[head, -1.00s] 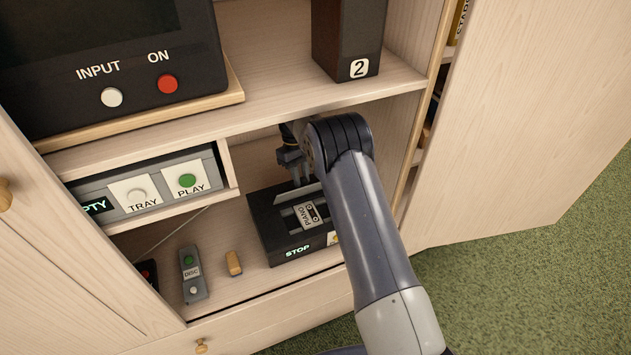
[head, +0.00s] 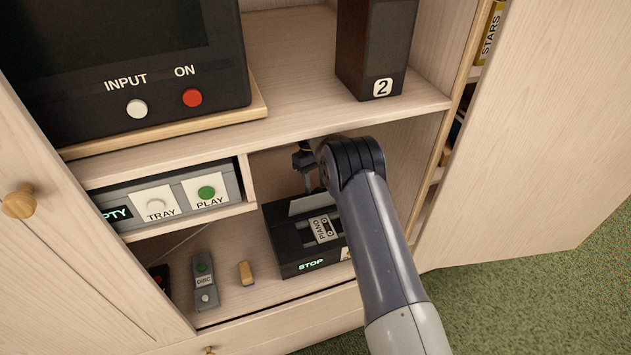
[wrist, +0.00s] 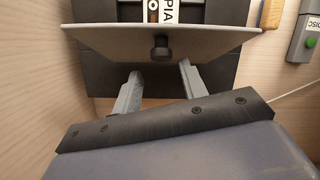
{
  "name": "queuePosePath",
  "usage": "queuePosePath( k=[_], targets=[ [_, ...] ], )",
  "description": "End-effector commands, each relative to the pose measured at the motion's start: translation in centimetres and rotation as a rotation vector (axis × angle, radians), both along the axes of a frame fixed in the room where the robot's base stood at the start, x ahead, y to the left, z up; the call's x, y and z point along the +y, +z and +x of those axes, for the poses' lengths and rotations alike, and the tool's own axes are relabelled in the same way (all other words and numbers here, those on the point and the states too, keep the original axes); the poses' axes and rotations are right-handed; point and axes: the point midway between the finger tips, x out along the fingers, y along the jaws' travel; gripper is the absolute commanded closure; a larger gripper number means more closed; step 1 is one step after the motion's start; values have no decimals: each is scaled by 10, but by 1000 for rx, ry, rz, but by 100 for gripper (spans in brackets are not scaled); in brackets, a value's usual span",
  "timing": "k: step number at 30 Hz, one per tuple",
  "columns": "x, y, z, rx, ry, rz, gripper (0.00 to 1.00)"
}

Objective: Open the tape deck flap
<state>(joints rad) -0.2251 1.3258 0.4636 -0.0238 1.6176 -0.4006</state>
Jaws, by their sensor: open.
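The tape deck (head: 285,255) is a black box on the lower shelf, with a lit STOP label on its front. Its pale flap (head: 307,204) stands raised and tilted at the back of the deck top. A cassette labelled PIANO (head: 323,229) shows in the uncovered deck. In the wrist view the flap (wrist: 105,42) spans the upper part, with a dark knob (wrist: 160,42) on its face. My gripper (wrist: 158,78) is open and empty, its fingertips just short of the knob, on either side of its line. In the head view the gripper (head: 306,180) is behind the flap.
A shelf board (head: 270,125) is close above my arm, holding speaker 2 (head: 375,45). A disc player (head: 165,198) sits left of the deck. A grey DISC remote (head: 204,281) and a small wooden block (head: 246,273) lie on the lower shelf. An open door (head: 540,130) is at right.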

Motion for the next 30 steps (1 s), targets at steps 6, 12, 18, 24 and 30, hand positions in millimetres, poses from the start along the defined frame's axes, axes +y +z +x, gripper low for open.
queuePosePath(
  k=[6, 12, 18, 24, 30],
  targets=[
    [1, 13, 4, -3, 0, 1, 59],
    [4, 42, 12, -3, 0, 1, 59],
    [5, 62, 17, -1, 0, 0, 59],
    [6, 71, 19, 0, 0, 0, 59],
    [6, 72, 19, 0, 0, 0, 59]
  ],
)
